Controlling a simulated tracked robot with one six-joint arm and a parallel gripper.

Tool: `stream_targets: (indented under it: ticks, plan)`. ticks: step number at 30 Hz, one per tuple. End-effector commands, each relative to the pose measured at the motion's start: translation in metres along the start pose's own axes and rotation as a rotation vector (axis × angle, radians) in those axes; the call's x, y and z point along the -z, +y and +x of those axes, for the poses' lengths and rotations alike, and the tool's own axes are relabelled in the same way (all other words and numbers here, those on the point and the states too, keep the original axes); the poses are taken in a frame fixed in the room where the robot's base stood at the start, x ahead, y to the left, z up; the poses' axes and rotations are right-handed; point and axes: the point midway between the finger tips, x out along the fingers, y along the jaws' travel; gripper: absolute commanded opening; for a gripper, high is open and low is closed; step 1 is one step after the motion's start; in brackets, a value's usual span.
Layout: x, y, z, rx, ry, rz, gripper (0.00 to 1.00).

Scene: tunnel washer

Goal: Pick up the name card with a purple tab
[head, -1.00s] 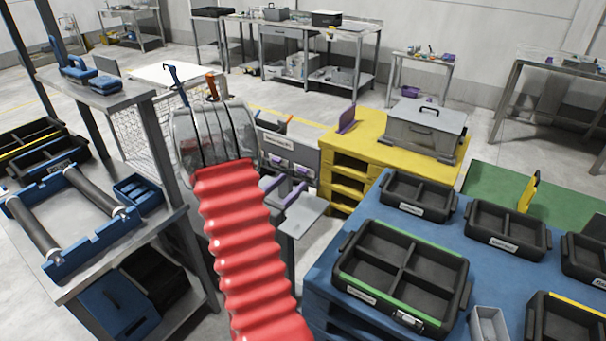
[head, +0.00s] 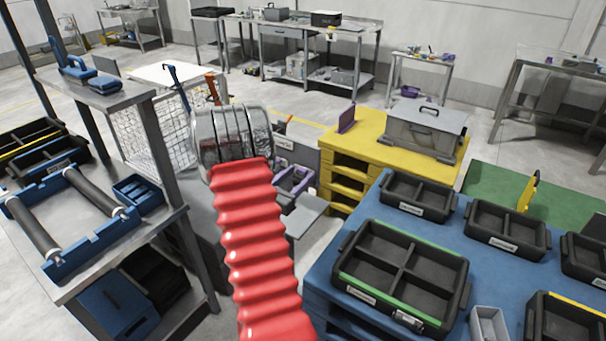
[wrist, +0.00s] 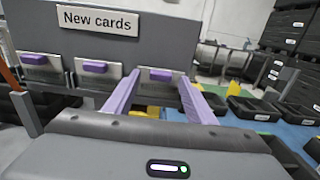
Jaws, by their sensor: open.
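Name cards with purple tabs stand side by side in a grey rack (wrist: 150,35) under a "New cards" sign (wrist: 97,20) in the wrist view. I see a left tab (wrist: 34,59), a middle tab (wrist: 95,66) and a right tab (wrist: 160,74), each on a pale card face. My gripper (wrist: 158,80) is open, with its two purple fingers pointing at the right card and its tab showing between the tips. I cannot tell whether the tips touch it. In the head view my gripper (head: 292,181) is small in front of the rack's grey panel (head: 303,157).
A yellow pallet stack (head: 372,140) with a grey case (head: 425,128) stands right of the rack. A blue table (head: 345,215) with black divided bins is nearer on the right. A steel workbench (head: 150,228) with rollers stands on the left.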

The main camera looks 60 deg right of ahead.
Motion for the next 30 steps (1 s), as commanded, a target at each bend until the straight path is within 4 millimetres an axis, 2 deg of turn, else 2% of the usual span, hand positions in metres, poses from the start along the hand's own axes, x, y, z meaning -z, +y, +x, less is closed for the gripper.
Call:
stream_targets:
  ticks: [8, 26, 30]
  plan:
    - [-0.0001, 0.0001, -0.0004, 0.000, 0.000, 0.000, 0.49]
    - [0.0000, 0.0002, -0.0005, 0.000, 0.000, 0.000, 0.06]
    - [-0.0001, 0.0002, -0.0004, 0.000, 0.000, 0.000, 0.06]
